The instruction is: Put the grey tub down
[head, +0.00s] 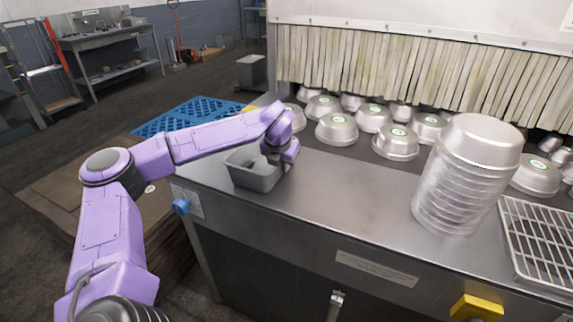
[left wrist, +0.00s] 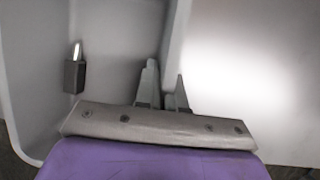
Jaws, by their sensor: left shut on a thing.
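The grey tub (head: 252,178) is at the left end of the steel counter (head: 345,190), upright. In the head view its base looks on or just above the counter top; I cannot tell which. My left gripper (head: 277,160) is at the tub's right side. In the left wrist view the fingers (left wrist: 162,92) are shut on the tub's wall (left wrist: 176,45), one finger on each side of it. A small dark object with a light tip (left wrist: 74,68) shows inside the tub. My right gripper is not in view.
A tall stack of metal pans (head: 465,170) stands on the counter to the right, beside a wire rack (head: 540,235). Several upturned pans (head: 337,129) lie behind, before a strip curtain (head: 400,65). The middle of the counter is clear. A blue pallet (head: 190,115) lies beyond the left end.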

